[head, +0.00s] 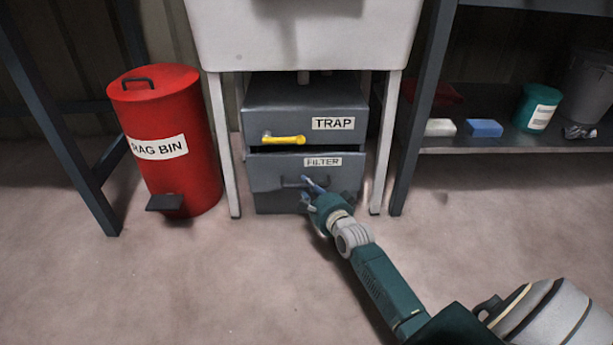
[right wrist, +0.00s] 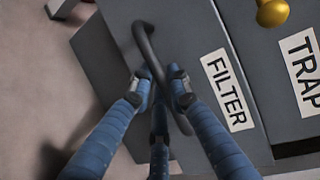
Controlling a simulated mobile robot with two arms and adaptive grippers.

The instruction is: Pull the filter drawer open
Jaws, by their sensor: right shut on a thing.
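The filter drawer (head: 272,198) is the lower drawer of a grey cabinet under the sink, with a FILTER label. It also shows in the right wrist view (right wrist: 190,32). A dark gap runs along its top edge, and its front looks slightly forward of the drawer above. Its dark bar handle (head: 290,184) shows as a curved bar in the right wrist view (right wrist: 146,42). My right gripper (head: 313,189) is at the drawer front, shut on the handle, with blue fingers on both sides of the bar (right wrist: 161,86). My left gripper is not in view.
The TRAP drawer (head: 345,138) with a yellow handle (head: 284,139) is directly above. White sink legs (head: 224,150) flank the cabinet. A red rag bin (head: 185,185) stands left, a low shelf (head: 480,145) right. The floor in front (head: 200,280) is clear except for my arm.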

